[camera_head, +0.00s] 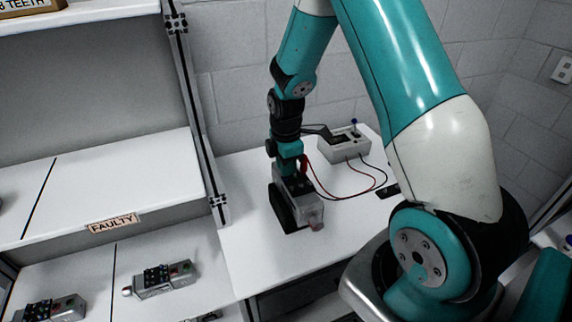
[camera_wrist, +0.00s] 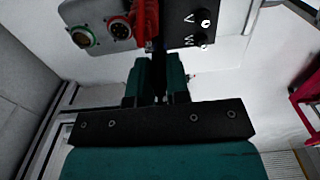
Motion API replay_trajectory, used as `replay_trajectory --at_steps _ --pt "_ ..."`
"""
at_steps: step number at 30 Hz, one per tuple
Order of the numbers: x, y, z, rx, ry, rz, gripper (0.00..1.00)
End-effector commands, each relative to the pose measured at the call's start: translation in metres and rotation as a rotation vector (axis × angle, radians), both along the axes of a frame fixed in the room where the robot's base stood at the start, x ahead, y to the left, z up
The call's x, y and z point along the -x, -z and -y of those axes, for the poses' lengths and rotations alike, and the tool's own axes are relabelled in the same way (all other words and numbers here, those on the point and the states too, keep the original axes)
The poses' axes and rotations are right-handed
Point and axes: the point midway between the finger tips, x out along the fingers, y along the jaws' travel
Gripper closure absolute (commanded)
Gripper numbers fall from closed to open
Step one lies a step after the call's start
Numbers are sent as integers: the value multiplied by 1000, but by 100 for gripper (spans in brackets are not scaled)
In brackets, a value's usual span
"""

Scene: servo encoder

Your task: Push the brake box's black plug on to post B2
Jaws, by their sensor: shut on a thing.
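The grey motor (camera_head: 308,204) lies on the white table below my gripper (camera_head: 289,165). The wrist view shows its connector face (camera_wrist: 102,12), with a green-ringed socket (camera_wrist: 82,37) and a red-ringed socket (camera_wrist: 119,30). My gripper, also in the wrist view (camera_wrist: 159,72), is shut on a dark, narrow thing that looks like the black plug (camera_wrist: 158,84), close to the motor. The red plug (camera_wrist: 145,22) stands just beyond the fingertips, beside it. The brake box (camera_head: 343,145) stands at the back with red and black leads. Post B2 cannot be made out; plug and fingers crowd that spot.
The red lead (camera_head: 373,184) loops over the table from the box to the motor. A small dark item (camera_head: 388,191) lies at the right. A shelf labelled FAULTY (camera_head: 113,222) with more motors (camera_head: 160,280) is at left. The table's front is clear.

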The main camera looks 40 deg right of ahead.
Motion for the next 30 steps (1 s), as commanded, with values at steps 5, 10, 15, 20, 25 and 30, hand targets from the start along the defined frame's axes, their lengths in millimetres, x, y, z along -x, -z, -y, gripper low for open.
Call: replay_trajectory --at_steps 5,10,15,20,25,30 --pt "0 3 0 0 0 0 100" --pt "0 3 0 0 0 0 100" --pt "0 3 0 0 0 0 54" --pt "0 3 0 0 0 0 54" --pt "0 3 0 0 0 0 54" --pt "0 -2 0 0 0 0 54"
